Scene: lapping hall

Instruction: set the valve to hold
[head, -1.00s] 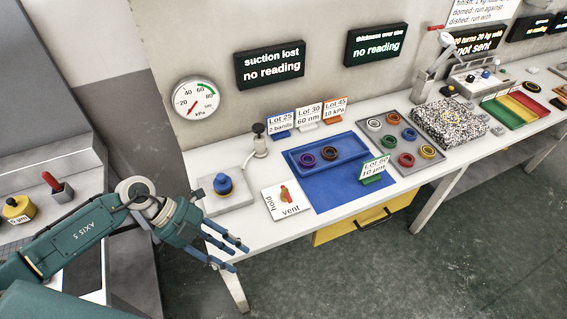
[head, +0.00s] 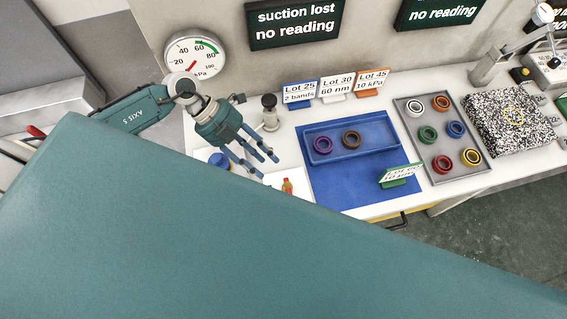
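The valve (head: 287,186) is a small red and yellow knob on a white plate at the front left of the bench. Only its top part shows; the plate's hold and vent labels are hidden behind a large teal part of my own body. The knob's present setting cannot be read. My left gripper (head: 261,168) is above the bench, just left of and behind the knob in the picture. Its blue fingers are spread and empty, apart from the knob as far as I can see. My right gripper is not in view.
A blue-topped piece (head: 219,160) is partly hidden beside the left gripper. A dark-topped fitting (head: 269,112) stands behind it. A gauge (head: 194,54) hangs on the wall. The blue tray (head: 376,158) with two rings lies right of the valve. My teal body part covers the foreground.

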